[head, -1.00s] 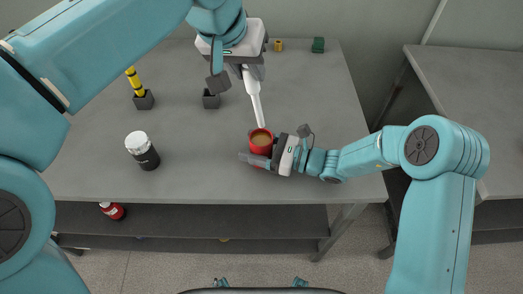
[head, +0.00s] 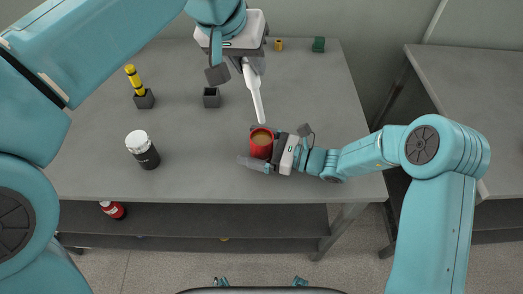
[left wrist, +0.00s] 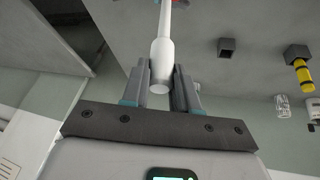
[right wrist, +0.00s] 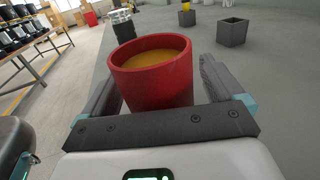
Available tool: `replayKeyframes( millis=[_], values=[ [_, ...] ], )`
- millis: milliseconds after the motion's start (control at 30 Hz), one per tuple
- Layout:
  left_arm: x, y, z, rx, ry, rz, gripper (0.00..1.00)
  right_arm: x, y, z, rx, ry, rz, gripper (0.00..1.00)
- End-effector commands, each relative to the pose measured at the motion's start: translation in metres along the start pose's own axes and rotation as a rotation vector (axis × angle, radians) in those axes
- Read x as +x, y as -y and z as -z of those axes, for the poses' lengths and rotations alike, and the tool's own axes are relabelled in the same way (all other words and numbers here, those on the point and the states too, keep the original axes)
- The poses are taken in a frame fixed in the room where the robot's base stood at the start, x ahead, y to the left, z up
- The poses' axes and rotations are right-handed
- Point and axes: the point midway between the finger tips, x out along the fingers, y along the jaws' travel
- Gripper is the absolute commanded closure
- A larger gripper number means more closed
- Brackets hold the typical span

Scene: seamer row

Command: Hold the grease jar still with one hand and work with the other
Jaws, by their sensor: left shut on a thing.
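The grease jar (head: 261,142) is an open red pot of tan-brown grease, upright near the front of the table; it also shows in the right wrist view (right wrist: 155,83). My right gripper (head: 251,145) has its fingers on either side of the jar, with a small gap at the right finger in the right wrist view. My left gripper (head: 248,68) is shut on the handle of a white tool (head: 254,93), also in the left wrist view (left wrist: 162,55). The tool points down, its lower end just behind or above the jar's far rim; contact cannot be told.
A dark white-lidded jar (head: 143,150) stands left. A yellow-and-black tool (head: 133,80) stands in a grey holder (head: 144,99). Another grey holder (head: 211,98) looks empty. A brass cup (head: 279,45) and green block (head: 318,45) stand at the back. The table's right side is clear.

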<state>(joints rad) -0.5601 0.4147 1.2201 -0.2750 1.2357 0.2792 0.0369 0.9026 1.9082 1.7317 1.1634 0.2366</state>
Motion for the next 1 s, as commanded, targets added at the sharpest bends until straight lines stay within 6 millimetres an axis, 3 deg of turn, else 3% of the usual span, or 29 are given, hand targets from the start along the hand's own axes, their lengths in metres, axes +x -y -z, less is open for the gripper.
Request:
replayKeyframes(
  millis=[167, 600, 767, 1000],
  values=[
    [0.0, 0.0, 0.0, 0.0, -0.001, 0.0, 1.0, -0.014, 0.001, 0.0, 0.0, 0.001, 0.004, 0.06],
    [0.0, 0.0, 0.0, 0.0, 0.0, 0.0, 1.0, -0.106, 0.001, 0.0, 0.001, 0.0, 0.004, 0.06],
    [0.0, 0.0, 0.0, 0.0, -0.001, 0.0, 1.0, -0.119, 0.0, 0.0, 0.0, 0.0, 0.001, 0.06],
    [0.0, 0.0, 0.0, 0.0, -0.001, 0.0, 1.0, -0.12, 0.0, 0.0, 0.0, 0.0, -0.001, 0.06]
  ],
)
